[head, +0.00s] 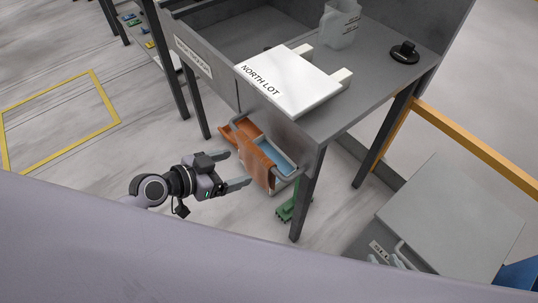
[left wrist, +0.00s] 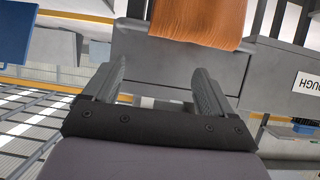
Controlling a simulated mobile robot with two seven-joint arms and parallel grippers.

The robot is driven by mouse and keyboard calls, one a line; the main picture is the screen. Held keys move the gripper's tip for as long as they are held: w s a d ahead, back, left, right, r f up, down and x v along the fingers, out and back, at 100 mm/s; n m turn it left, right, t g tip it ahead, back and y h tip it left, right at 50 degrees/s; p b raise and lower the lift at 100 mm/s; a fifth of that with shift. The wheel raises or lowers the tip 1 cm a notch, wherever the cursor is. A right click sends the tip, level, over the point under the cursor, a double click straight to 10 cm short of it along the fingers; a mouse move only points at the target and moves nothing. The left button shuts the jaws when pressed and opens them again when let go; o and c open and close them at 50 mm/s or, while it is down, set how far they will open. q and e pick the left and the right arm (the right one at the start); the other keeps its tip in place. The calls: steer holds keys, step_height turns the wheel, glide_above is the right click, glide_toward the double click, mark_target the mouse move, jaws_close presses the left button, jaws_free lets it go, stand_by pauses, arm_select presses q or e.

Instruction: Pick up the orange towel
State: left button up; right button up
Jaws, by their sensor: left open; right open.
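The orange towel (head: 257,163) hangs over the front of an open tray or drawer (head: 285,160) at the bench's front edge in the head view. In the left wrist view the towel (left wrist: 200,20) hangs at the top, beyond the fingertips. My left gripper (head: 240,168) is open and empty, just left of the towel, with its fingers pointing towards it. It shows in the left wrist view (left wrist: 160,80) with a clear gap between the fingers. My right gripper is not in view.
Blue cloth (head: 273,157) lies in the tray beside the towel. A white board (head: 292,82) marked NORTH LOT lies on the grey bench (head: 345,118). A bench leg (head: 308,195) stands right of the towel. A grey cabinet (head: 450,215) is at lower right. The floor left of my gripper is free.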

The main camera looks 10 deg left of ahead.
arm_select(q)
steer(key=b+x, duration=0.3)
steer(key=x, duration=0.6)
steer(key=shift+w+d+b, duration=0.1)
steer(key=shift+b, duration=0.2)
steer(key=shift+c, duration=0.2)
steer(key=shift+f, duration=0.1)
jaws_close()
step_height(320, 180, up, 12)
steer(key=p, duration=0.7)
steer(key=shift+p, duration=0.35)
